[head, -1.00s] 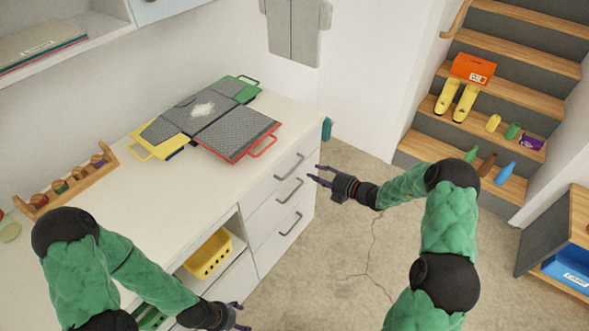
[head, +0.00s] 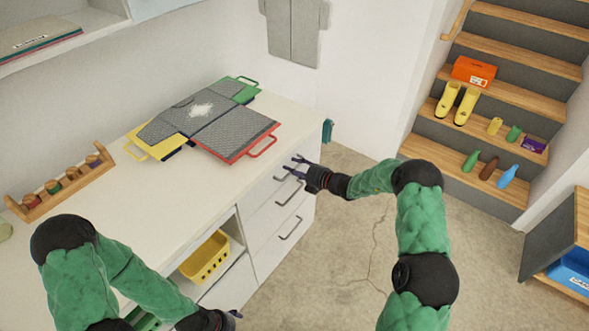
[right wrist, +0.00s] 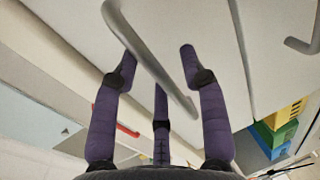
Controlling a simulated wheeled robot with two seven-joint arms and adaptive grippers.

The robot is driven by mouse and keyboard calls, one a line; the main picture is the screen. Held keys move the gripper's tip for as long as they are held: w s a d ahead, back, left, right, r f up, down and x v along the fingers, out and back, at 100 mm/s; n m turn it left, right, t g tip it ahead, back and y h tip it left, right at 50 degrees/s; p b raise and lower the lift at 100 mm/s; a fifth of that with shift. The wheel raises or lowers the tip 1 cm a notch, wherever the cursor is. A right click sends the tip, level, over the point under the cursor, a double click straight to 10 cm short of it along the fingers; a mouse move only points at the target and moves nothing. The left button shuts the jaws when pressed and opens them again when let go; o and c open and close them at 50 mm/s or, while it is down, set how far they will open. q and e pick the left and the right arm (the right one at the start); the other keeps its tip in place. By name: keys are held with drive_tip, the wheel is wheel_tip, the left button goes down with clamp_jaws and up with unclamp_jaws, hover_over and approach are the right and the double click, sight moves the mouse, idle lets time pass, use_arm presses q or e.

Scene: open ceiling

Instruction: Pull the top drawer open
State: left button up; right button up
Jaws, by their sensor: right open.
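The white drawer unit has three stacked drawers. The top drawer (head: 262,192) is closed, and its grey bar handle is partly hidden by my right gripper (head: 297,167) in the head view. In the right wrist view that handle (right wrist: 150,58) runs diagonally between the spread purple fingers of my right gripper (right wrist: 160,70). The gripper is open and not closed on the handle; I cannot tell whether a finger touches it. My left gripper (head: 228,318) is low at the bottom edge of the head view, mostly hidden, so its opening is unclear.
Folded boards with a dark shirt (head: 190,112) lie on the white counter (head: 195,195). A yellow basket (head: 206,257) sits in an open shelf left of the drawers. Stairs (head: 480,133) with boots and bottles stand right. The floor before the drawers is clear.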

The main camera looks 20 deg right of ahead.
clamp_jaws()
drive_tip(key=f+p+v, duration=0.2)
drive_tip(key=p+v, duration=0.1)
drive_tip(key=v, duration=0.6)
drive_tip(key=f+p+v, duration=0.2)
drive_tip(key=p+v, duration=0.1)
drive_tip(key=v, duration=0.6)
drive_tip(key=s+f+p+v, duration=0.1)
drive_tip(key=p+v, duration=0.3)
drive_tip(key=v, duration=0.5)
drive_tip(key=shift+s+d+f, duration=0.4)
drive_tip(key=shift+d+f, duration=0.05)
drive_tip(key=shift+d, duration=0.15)
